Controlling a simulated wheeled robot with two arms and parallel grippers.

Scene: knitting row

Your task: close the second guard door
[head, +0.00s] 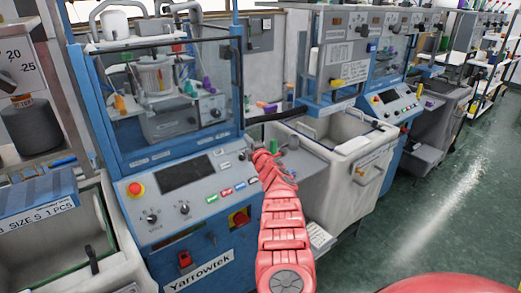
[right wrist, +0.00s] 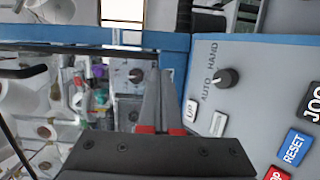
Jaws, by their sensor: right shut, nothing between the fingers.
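The near machine, marked Yarrowtek, has a clear guard door (head: 213,84) in a blue frame above its control panel. I cannot tell whether it is fully shut. Farther right, another blue machine has a clear guard window (head: 392,58). My right gripper (head: 272,150) is at the right end of the near panel, below the door's lower right corner, and is partly hidden by my red arm. In the right wrist view, the right gripper (right wrist: 158,82) is shut and empty, in front of the blue frame (right wrist: 178,45) and beside the panel buttons. My left gripper is out of view.
The panel (head: 185,185) has a red emergency button (head: 136,188), knobs and a dark screen. A pale bin (head: 345,160) stands right of my arm. Another bin with a blue box (head: 38,197) is at the left. Green floor (head: 440,200) is clear at the right.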

